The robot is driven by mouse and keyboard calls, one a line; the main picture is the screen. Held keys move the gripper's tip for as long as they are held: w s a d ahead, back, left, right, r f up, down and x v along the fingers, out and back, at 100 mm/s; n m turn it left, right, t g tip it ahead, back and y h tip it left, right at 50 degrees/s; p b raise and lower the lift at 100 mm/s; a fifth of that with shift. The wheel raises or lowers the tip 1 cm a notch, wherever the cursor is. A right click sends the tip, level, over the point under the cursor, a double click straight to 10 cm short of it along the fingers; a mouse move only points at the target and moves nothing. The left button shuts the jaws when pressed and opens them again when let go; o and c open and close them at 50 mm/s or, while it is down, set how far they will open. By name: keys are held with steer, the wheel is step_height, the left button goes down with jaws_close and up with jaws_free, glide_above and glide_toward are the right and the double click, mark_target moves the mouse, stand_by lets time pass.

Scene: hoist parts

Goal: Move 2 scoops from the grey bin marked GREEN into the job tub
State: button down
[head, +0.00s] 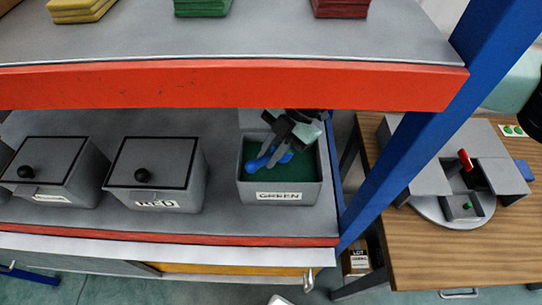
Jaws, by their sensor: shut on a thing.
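The grey bin marked GREEN (278,197) stands open on the lower shelf, with dark green contents inside. My gripper (282,145) reaches down into this bin from above. It is shut on a blue scoop (262,161), which is tilted low over the green contents. I cannot tell whether the scoop is loaded. On the wooden table at the right, a small grey tub (453,212) with a bit of green in it sits in an opening at the front of a round grey turntable (430,211). It may be the job tub.
A blue post (385,170) separates shelf and table.

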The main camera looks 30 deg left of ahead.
mark_target(271, 155)
steer(key=shift+r+p, duration=0.65)
steer(key=shift+r, duration=1.9)
